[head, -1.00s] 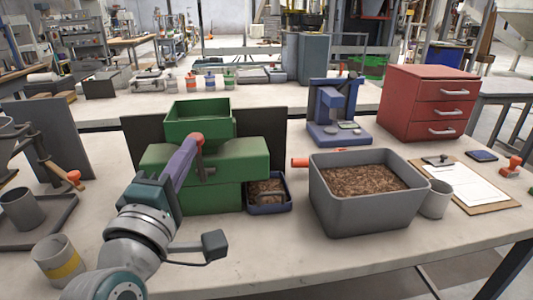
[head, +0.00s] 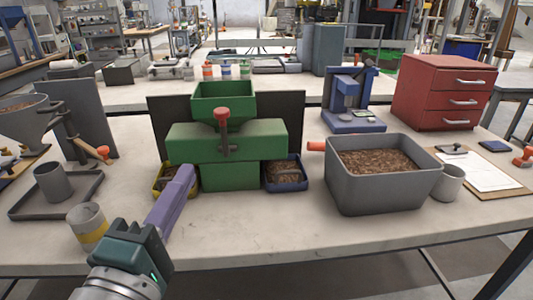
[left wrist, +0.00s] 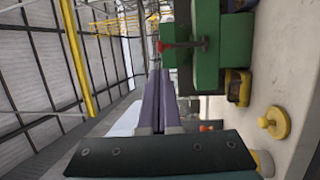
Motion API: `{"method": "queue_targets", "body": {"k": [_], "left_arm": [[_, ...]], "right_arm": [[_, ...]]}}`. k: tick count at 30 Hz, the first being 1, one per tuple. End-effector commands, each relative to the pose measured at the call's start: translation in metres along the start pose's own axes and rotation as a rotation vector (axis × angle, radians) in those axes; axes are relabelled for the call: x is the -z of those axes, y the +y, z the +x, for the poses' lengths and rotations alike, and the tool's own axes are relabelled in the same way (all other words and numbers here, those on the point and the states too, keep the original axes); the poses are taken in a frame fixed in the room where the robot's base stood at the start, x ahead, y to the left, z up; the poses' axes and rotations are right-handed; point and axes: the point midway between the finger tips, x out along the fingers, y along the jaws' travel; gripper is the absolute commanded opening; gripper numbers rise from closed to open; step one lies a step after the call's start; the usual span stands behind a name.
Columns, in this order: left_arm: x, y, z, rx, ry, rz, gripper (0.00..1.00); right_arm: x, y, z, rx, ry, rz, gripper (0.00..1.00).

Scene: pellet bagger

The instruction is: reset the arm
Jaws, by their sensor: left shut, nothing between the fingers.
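My left gripper (head: 184,172) is shut and empty, its purple fingers pressed together. It is in front of the lower left of the green bagger (head: 228,142), apart from the red-knobbed lever (head: 222,114) on the bagger's front. The fingers partly hide a yellow tray of brown pellets (head: 160,185) at the bagger's left foot. In the left wrist view the closed fingers (left wrist: 160,74) point up the picture, with the bagger (left wrist: 207,45) and its red knob (left wrist: 167,47) to their right. My right gripper is not in view.
A blue tray of pellets (head: 285,186) sits right of the bagger, then a large grey bin (head: 375,190) and a grey cup (head: 448,184). A yellow-banded cup (head: 87,223) and a grey tray (head: 40,211) stand at left. The front middle of the bench is clear.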

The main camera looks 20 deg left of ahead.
Motion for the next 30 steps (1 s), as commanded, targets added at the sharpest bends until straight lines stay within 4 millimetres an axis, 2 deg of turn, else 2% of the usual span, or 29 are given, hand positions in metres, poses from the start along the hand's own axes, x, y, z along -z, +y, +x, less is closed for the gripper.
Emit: {"method": "queue_targets", "body": {"k": [6,21,23,26,30], "left_arm": [[0.000,0.001,-0.012,-0.002,0.001,0.000,0.00],[-0.001,0.001,-0.011,0.003,-0.008,0.007,0.00],[-0.006,0.002,-0.010,0.019,-0.036,0.033,0.00],[-0.025,0.002,-0.008,0.084,-0.144,0.137,0.00],[-0.060,-0.002,-0.016,0.218,-0.401,0.416,0.00]], "right_arm": [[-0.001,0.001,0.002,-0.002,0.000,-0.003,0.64],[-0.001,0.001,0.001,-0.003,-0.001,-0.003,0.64],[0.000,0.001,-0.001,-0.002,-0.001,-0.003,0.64],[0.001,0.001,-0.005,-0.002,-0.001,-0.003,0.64],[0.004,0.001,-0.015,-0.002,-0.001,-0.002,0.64]]}}
